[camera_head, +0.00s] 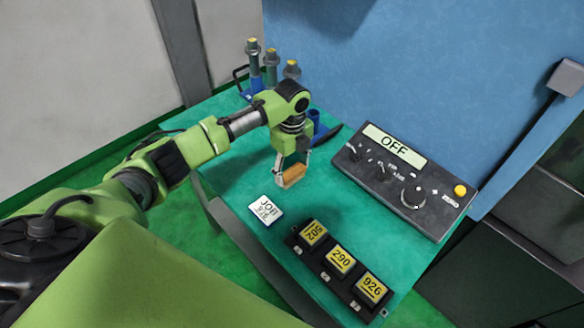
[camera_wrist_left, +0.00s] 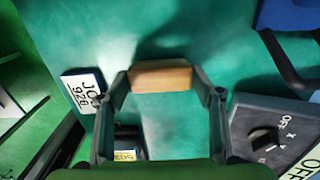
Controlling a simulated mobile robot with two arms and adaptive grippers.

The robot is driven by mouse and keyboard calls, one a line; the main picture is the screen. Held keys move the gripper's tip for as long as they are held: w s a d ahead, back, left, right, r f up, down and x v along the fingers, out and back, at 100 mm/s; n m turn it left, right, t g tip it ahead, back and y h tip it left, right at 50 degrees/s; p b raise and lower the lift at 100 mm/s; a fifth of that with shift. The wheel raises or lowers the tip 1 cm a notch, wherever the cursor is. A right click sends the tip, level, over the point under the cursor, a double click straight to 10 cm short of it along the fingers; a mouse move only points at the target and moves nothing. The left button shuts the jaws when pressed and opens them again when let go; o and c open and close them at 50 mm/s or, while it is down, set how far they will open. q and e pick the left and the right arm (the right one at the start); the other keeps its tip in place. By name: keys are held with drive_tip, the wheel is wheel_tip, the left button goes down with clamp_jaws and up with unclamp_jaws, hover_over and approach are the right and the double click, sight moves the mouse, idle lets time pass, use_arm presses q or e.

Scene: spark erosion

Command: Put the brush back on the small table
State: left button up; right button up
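The brush shows as a wooden, orange-brown block (camera_head: 293,175), also in the left wrist view (camera_wrist_left: 160,77). My left gripper (camera_head: 291,172) is shut on it, with one finger at each end of the block (camera_wrist_left: 160,84). The brush is over the green top of the small table (camera_head: 235,165), between the job card and the blue holder. I cannot tell whether its underside touches the table. My right gripper is not in view.
A white job card (camera_head: 265,210) lies near the table's left edge. A black tray with several yellow-labelled blocks (camera_head: 340,262) is at the front. A control box reading OFF (camera_head: 405,180) is at the right. A blue rack with upright tools (camera_head: 271,65) stands at the back.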

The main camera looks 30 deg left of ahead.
sight(292, 171)
use_arm(q)
drive_tip(key=shift+o, duration=1.3)
drive_tip(key=shift+r, duration=0.1)
drive_tip(key=shift+r, duration=0.35)
wheel_tip(292, 171, up, 11)
drive_tip(key=b, duration=0.2)
drive_tip(key=shift+r, duration=0.2)
drive_tip(key=shift+f, duration=0.1)
